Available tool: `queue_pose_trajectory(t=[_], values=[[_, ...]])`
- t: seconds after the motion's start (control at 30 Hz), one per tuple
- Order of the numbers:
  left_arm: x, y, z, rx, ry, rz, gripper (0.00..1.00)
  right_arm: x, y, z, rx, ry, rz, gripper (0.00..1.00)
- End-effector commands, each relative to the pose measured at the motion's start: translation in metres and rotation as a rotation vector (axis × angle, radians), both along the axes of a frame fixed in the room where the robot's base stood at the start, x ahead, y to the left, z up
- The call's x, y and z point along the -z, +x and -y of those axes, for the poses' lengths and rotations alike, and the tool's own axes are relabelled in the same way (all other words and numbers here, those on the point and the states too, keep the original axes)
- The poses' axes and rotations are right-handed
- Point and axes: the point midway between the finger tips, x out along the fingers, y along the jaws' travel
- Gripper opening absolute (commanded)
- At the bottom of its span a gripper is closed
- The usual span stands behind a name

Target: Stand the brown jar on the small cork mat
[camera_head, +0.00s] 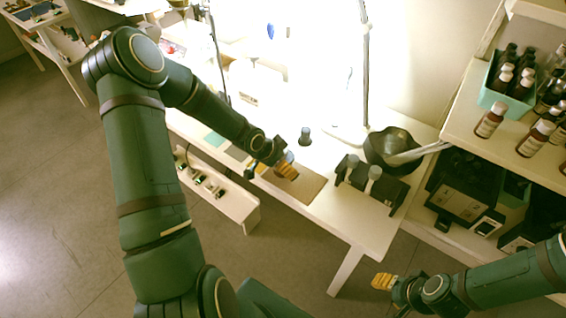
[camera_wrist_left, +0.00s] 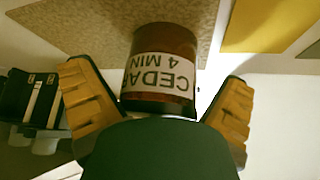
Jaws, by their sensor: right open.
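The brown jar (camera_wrist_left: 160,62) with a white "CEDAR 4 MIN" label is between my left gripper's fingers in the left wrist view. A gap shows on each side of it, so the left gripper (camera_wrist_left: 158,95) is open around it. The jar overlaps the speckled cork mat (camera_wrist_left: 85,22); whether its base touches is hard to tell. In the head view, my left gripper (camera_head: 285,168) is over the cork mat (camera_head: 308,188) and largely hides the jar. My right gripper (camera_head: 383,281) is open and empty, off the table at lower right.
A yellow mat (camera_wrist_left: 265,25) lies beside the cork one. A dark bottle (camera_head: 305,137) stands behind the gripper. A black rack (camera_head: 372,185) and dark bowl (camera_head: 391,147) are to the right. Brown bottles (camera_head: 490,120) and a teal crate (camera_head: 490,97) fill the right shelf.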

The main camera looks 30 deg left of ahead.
Motion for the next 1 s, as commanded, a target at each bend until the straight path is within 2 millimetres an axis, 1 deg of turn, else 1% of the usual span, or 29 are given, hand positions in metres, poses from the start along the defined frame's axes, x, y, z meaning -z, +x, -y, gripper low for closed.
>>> queue_pose_trajectory(t=[0.17, 0.27, 0.37, 0.5, 0.7, 0.8, 1.0], values=[[-0.003, 0.0, 0.0, 0.0, 0.0, 0.0, 1.0, -0.002, 0.0, 0.0, 0.0, 0.0, 0.0, 0.47], [-0.011, -0.004, -0.003, -0.001, 0.0, 0.0, 1.0, -0.007, -0.001, 0.0, -0.001, 0.0, -0.002, 0.47], [-0.026, -0.012, -0.007, -0.003, 0.002, 0.0, 1.0, -0.014, -0.002, 0.0, -0.001, 0.001, -0.005, 0.47], [-0.053, -0.026, -0.015, -0.004, 0.001, 0.0, 1.0, -0.03, -0.005, -0.001, -0.002, 0.003, -0.012, 0.47], [-0.084, -0.043, -0.024, -0.004, 0.0, 0.0, 1.0, -0.048, -0.007, -0.001, -0.002, 0.004, -0.017, 0.47], [-0.094, -0.049, -0.027, -0.001, 0.0, 0.0, 1.0, -0.055, -0.006, -0.001, 0.0, 0.002, -0.015, 0.47], [-0.104, -0.056, -0.03, -0.002, -0.001, -0.001, 1.0, -0.06, -0.003, 0.0, 0.005, 0.001, -0.008, 0.47]])
